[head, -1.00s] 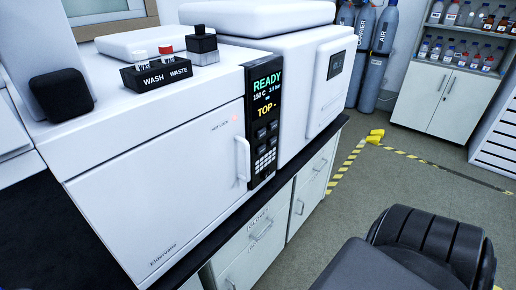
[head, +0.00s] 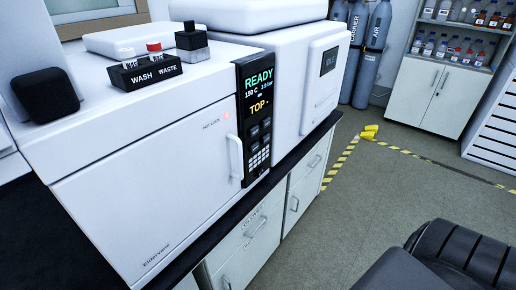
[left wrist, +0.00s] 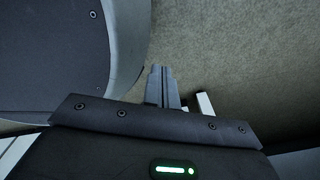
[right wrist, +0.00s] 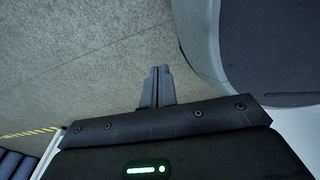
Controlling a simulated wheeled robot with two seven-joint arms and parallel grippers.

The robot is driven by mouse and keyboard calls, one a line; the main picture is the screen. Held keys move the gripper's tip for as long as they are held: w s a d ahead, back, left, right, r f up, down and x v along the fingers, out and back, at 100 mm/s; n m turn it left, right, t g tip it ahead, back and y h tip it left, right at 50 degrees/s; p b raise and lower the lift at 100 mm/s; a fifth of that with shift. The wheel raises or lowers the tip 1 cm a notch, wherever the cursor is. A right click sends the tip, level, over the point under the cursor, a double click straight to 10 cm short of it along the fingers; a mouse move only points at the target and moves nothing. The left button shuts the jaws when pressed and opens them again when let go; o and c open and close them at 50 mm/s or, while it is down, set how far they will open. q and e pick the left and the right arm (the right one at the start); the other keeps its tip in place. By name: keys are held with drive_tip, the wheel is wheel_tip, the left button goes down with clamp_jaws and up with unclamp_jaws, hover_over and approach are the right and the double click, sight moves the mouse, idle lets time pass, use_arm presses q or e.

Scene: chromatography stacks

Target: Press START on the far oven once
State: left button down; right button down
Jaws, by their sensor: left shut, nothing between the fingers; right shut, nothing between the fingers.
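A white oven (head: 150,185) stands on the bench in the head view, with its door closed and a vertical handle (head: 235,157). Its dark control panel (head: 259,100) reads READY, 150 C and TOP, with a keypad (head: 259,156) below. A red light labelled HOT/LOCK glows on the door. No START label is legible. My left gripper (left wrist: 163,85) shows in the left wrist view, shut and empty over the floor. My right gripper (right wrist: 156,86) shows in the right wrist view, also shut and empty over the floor. Neither gripper shows in the head view.
A WASH/WASTE vial holder (head: 145,72) and a black block (head: 191,40) sit on the oven. A second white unit (head: 310,80) with a small display stands to its right. Gas cylinders (head: 378,40) and a cabinet (head: 440,90) stand behind. Open floor (head: 400,180) lies at right.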

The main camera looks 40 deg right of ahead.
drive_tip(key=w+d+r+m+t+h, duration=0.1)
drive_tip(key=w+d+r+m+t, duration=0.2)
drive_tip(key=w, duration=0.6)
drive_tip(key=w+d+r+m+t, duration=0.25)
drive_tip(key=w+r, duration=0.25)
drive_tip(key=w, duration=0.4)
drive_tip(key=w+d+r+m+t, duration=0.2)
drive_tip(key=w+d+r+t, duration=0.1)
drive_tip(key=w+r, duration=0.5)
drive_tip(key=w+d+r+m+t, duration=0.25)
drive_tip(key=w+r, duration=0.35)
drive_tip(key=r, duration=0.3)
drive_tip(key=w+d+r+m+t, duration=0.1)
drive_tip(key=w+r+m+t, duration=0.2)
drive_tip(key=r, duration=0.8)
drive_tip(key=w+d+r+m+t, duration=0.1)
drive_tip(key=w+r+t, duration=0.3)
drive_tip(key=r, duration=0.8)
use_arm(q)
drive_tip(key=shift+w, duration=0.75)
use_arm(e)
wheel_tip(320, 180, up, 18)
drive_tip(key=s+a+m+t+y, duration=0.1)
drive_tip(key=s+m+t, duration=0.1)
drive_tip(key=t, duration=0.3)
drive_tip(key=shift+s+a+f+m, duration=0.25)
drive_tip(key=shift+s+a+m, duration=0.1)
drive_tip(key=shift+a+m, duration=0.05)
drive_tip(key=shift+w, duration=0.1)
